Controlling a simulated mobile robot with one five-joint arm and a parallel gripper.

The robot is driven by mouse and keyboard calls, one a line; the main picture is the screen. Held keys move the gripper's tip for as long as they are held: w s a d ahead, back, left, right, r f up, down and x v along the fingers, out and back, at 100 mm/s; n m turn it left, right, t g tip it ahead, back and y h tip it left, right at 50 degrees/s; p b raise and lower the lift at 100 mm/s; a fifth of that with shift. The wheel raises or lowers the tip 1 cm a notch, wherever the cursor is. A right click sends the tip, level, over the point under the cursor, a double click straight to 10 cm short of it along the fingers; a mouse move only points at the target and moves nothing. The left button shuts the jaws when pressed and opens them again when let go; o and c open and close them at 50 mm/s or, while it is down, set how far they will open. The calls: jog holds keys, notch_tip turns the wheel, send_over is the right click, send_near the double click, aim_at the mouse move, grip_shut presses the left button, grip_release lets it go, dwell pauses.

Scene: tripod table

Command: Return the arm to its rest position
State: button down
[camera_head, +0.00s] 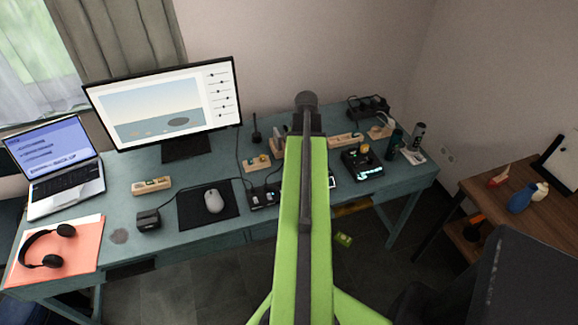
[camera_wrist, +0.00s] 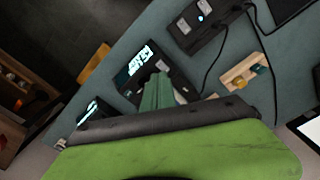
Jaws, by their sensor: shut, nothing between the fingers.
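My gripper (camera_wrist: 158,82) shows in the wrist view as two green fingers close together, shut with nothing between them. It is in front of a black device with a lit display (camera_wrist: 142,58); I cannot tell the height between them. In the head view my green arm reaches forward over the middle of the desk (camera_head: 160,230), and its dark far end is near the back wall. The fingers are hidden in that view.
A monitor (camera_head: 165,105) and a laptop (camera_head: 62,165) stand left of my arm. A mouse (camera_head: 213,201) lies on a dark pad. Right of my arm are a black device (camera_head: 362,164) and a dark bottle (camera_head: 394,145). A brown shelf (camera_head: 525,212) stands at the right.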

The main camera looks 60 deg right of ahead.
jog(key=w+a+n, duration=0.5)
jog(key=w+a, duration=1.3)
jog(key=a, duration=0.2)
jog(key=w+a+n, duration=0.2)
jog(key=a+n, duration=0.2)
jog(key=a, duration=1.1)
jog(key=w+a+n, duration=0.1)
jog(key=a+n, duration=0.3)
jog(key=a, duration=1.1)
jog(key=shift+w, duration=0.35)
